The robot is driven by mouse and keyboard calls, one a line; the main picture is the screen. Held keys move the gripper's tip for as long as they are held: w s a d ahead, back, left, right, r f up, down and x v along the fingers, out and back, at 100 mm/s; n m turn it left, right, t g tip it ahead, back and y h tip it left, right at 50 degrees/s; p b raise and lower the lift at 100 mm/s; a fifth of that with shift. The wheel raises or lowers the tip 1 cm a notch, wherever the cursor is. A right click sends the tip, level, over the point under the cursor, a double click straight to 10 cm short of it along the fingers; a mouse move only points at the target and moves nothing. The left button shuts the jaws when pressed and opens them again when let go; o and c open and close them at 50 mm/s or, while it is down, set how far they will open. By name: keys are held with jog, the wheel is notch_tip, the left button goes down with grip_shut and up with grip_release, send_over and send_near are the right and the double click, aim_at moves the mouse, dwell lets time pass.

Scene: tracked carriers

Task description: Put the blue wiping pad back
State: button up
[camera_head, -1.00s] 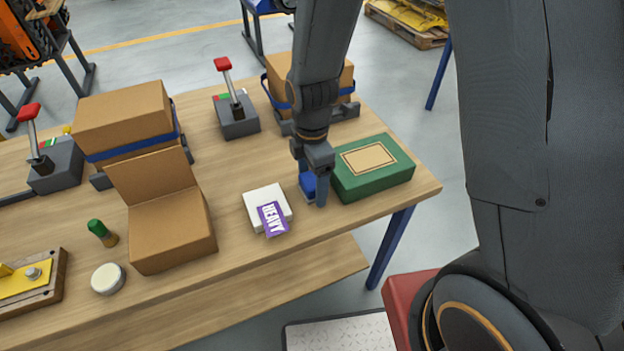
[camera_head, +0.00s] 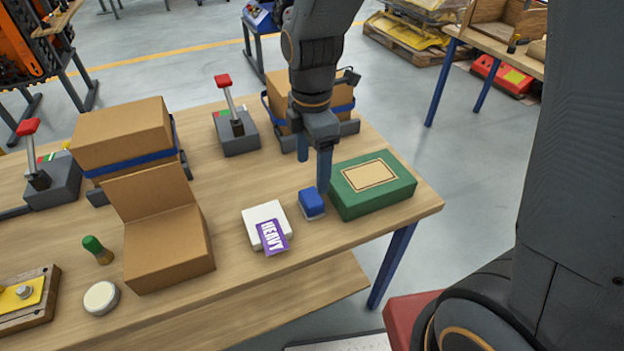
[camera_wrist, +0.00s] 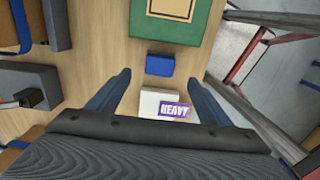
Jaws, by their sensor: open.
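The blue wiping pad (camera_head: 312,203) lies on the wooden table between a white box with a purple HEAVY label (camera_head: 266,227) and a green box (camera_head: 372,187). It also shows in the wrist view (camera_wrist: 159,65), ahead of and between my fingers. My gripper (camera_head: 314,168) is open and empty, above and just behind the pad in the head view. In the wrist view my gripper (camera_wrist: 107,88) has its blue fingers spread wide, with nothing between them touching.
Strapped cartons and red-handled levers (camera_head: 236,128) stand at the back. The table's right edge is close to the green box.

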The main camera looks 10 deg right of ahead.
jog(key=s+d+m, duration=0.1)
jog(key=d+m, duration=0.1)
jog(key=m, duration=0.1)
jog(key=s+d+m, duration=0.1)
jog(key=d+m, duration=0.1)
jog(key=m, duration=0.1)
jog(key=s+d+r+m, duration=0.1)
jog(key=d+m, duration=0.1)
jog(key=m, duration=0.1)
jog(key=shift+d+r+m, duration=0.1)
jog(key=shift+d+m, duration=0.3)
jog(key=s+d+f+m, duration=0.1)
jog(key=s+d+m, duration=0.3)
jog(key=m, duration=0.7)
jog(key=shift+s+d+t, duration=0.3)
jog(key=shift+d, duration=0.65)
